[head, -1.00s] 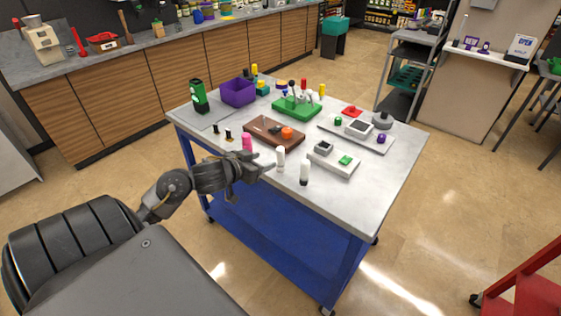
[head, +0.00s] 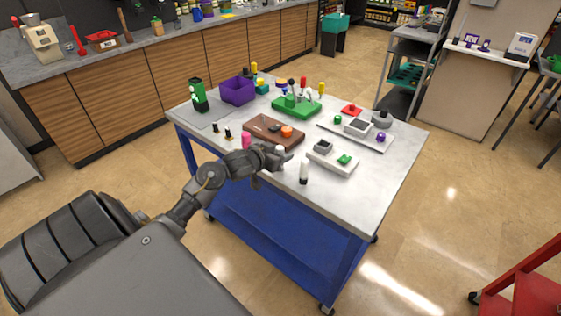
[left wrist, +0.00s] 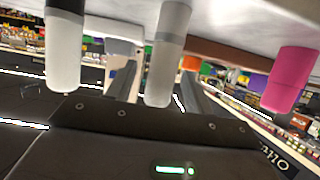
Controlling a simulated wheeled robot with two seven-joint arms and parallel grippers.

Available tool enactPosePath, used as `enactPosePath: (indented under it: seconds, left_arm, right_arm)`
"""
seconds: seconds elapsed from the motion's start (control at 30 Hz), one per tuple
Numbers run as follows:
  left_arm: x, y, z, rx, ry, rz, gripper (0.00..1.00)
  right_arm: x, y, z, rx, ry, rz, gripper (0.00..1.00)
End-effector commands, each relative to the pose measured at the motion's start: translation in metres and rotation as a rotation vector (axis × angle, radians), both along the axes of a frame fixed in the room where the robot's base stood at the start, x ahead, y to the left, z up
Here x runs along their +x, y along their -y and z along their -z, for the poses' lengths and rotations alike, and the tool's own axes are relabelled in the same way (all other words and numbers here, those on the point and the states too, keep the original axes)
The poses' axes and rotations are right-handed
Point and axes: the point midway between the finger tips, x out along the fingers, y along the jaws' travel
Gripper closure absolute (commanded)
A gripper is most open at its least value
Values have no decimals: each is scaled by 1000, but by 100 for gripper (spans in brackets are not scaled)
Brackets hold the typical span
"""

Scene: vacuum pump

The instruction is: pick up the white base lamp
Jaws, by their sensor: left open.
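The white base lamp (head: 280,150), a small white upright cylinder, stands on the table near its front edge. It also shows in the left wrist view (left wrist: 166,60), where the picture is upside down, as a white body with a grey band. My left gripper (head: 284,158) is at this lamp, low over the table, and partly hides it in the head view. The left wrist view shows the open fingers (left wrist: 158,86) to either side of the lamp; I cannot tell whether they touch it. My right gripper is not in view.
A similar white lamp with a black base (head: 304,172) stands close by on the right. A pink cylinder (head: 246,141) stands on the left. A white tray (head: 331,160) and a brown tray (head: 265,128) lie behind. The table's front right corner is clear.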

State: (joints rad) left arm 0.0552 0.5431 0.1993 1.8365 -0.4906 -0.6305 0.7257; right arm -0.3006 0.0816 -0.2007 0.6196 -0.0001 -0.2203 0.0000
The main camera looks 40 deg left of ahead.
Motion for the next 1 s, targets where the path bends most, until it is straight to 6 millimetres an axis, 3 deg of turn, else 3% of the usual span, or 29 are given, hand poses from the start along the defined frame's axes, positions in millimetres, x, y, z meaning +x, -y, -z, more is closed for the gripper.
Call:
enactPosePath:
  seconds: [0.27,0.63,1.0]
  left_arm:
    - [3,0,1,1,1,-1,48]
    - [3,0,1,1,0,0,96]
    - [3,0,-5,1,3,0,97]
  right_arm:
    - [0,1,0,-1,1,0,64]
    - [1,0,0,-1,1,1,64]
    - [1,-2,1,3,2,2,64]
